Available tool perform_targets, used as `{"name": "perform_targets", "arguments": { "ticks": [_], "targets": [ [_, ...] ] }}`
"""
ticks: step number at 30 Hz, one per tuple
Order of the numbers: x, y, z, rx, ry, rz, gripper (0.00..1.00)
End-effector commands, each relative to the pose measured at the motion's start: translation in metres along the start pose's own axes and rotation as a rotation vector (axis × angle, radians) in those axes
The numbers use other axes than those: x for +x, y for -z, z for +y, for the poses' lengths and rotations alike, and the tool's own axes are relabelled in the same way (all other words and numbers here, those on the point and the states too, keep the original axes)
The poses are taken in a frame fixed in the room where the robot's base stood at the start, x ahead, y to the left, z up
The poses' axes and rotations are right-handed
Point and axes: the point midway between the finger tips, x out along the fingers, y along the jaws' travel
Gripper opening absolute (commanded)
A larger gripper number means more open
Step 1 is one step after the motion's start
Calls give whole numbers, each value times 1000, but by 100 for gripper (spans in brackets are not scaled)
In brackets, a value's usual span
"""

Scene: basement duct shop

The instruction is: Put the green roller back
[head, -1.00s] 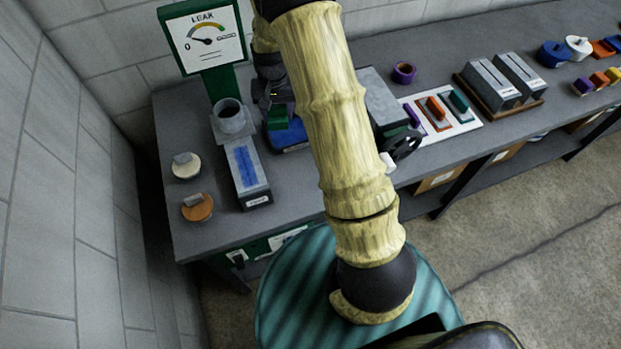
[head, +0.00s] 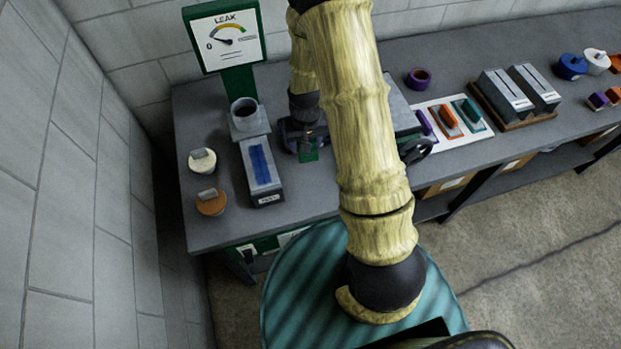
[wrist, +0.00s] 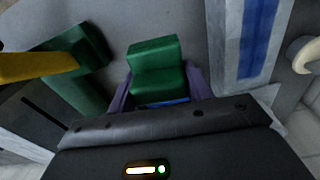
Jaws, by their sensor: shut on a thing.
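My gripper (wrist: 158,92) is shut on a green, stepped block-like piece in the wrist view, which appears to be the green roller (wrist: 153,62). A little blue shows at its near end, between the purplish fingers. In the head view my gripper (head: 306,150) is low over the bench, just right of the grey block with a blue strip (head: 262,172). Only a small green part of the held piece (head: 309,154) shows there. I cannot tell whether it touches the bench.
A leak gauge (head: 224,42) and a grey cup (head: 245,116) stand behind the block. Cream (head: 202,162) and orange (head: 211,203) round lids lie left. A white board (head: 452,140) with purple, orange and teal handled tools lies right, beside grey boxes (head: 508,95). A wall bounds the left.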

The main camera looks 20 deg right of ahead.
Motion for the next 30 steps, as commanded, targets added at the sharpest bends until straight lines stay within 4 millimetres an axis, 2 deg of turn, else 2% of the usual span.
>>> {"name": "perform_targets", "arguments": {
  "ticks": [1, 3, 6, 19, 30],
  "targets": [
    [-4, -15, 1, -27, 2, 0, 14],
    [-2, -29, 1, -58, 5, 9, 14],
    [-1, -39, 2, -85, 7, 18, 14],
    [4, -41, 2, -90, 7, 19, 14],
    [48, -44, 2, -90, 7, 17, 14]
  ]
}}
